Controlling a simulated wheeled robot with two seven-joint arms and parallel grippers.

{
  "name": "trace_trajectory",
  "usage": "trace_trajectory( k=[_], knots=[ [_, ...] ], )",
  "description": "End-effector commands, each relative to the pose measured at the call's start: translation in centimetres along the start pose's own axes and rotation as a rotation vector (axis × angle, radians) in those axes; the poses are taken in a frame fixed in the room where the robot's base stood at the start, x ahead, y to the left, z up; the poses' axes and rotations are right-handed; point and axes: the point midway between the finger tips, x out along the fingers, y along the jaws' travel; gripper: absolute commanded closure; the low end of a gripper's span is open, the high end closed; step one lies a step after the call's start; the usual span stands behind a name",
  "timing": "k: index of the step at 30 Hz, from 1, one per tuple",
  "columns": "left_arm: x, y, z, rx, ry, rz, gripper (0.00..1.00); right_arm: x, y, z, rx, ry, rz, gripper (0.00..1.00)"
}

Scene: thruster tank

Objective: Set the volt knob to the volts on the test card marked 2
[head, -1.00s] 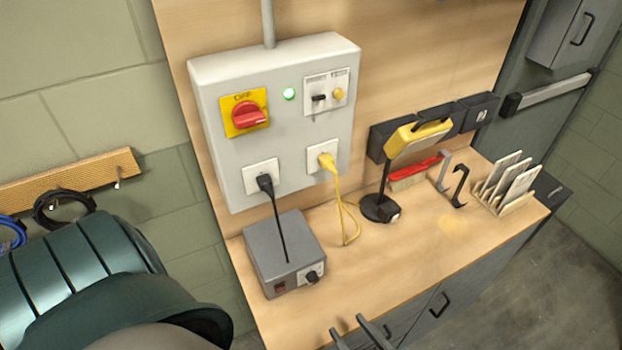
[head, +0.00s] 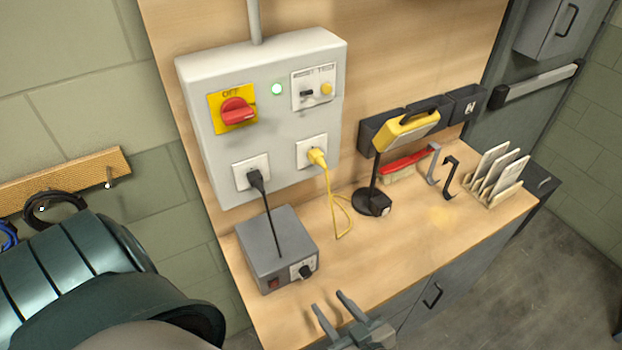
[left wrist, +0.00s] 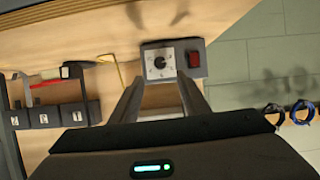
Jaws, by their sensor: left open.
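The volt knob (head: 305,271) is a dark knob on a pale plate on the front of the grey supply box (head: 275,238). In the left wrist view the knob (left wrist: 160,62) sits in a white dial, just beyond and between my fingers; the dial marks are too small to read. My left gripper (head: 332,306) is open and empty, in front of and to the right of the box, apart from the knob. The test cards (head: 495,170) stand in a wooden rack at the right of the bench; their numbers are not legible. My right gripper is not in view.
A red switch (head: 272,284) is beside the knob. A black cord runs over the box to the wall panel (head: 265,110); a yellow cord (head: 335,205) hangs near. A yellow lamp (head: 405,130) stands behind. The bench front (head: 390,265) is clear.

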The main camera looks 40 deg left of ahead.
Motion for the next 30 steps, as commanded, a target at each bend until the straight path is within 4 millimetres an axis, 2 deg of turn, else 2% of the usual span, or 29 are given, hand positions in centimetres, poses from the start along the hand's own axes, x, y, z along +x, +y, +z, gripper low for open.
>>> trace_trajectory(
  k=[9,15,21,30],
  knots=[
    [5.9,0.0,-0.2,0.001,0.006,0.001,0.58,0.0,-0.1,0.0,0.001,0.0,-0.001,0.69],
    [9.1,0.0,-0.1,0.003,0.004,0.0,0.58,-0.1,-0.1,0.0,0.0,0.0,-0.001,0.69],
    [10.8,0.0,0.0,0.001,0.002,0.001,0.58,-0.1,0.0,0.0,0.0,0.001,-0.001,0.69],
    [11.2,0.0,0.0,0.001,0.0,0.001,0.58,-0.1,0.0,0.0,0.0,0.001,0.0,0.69]
  ],
)
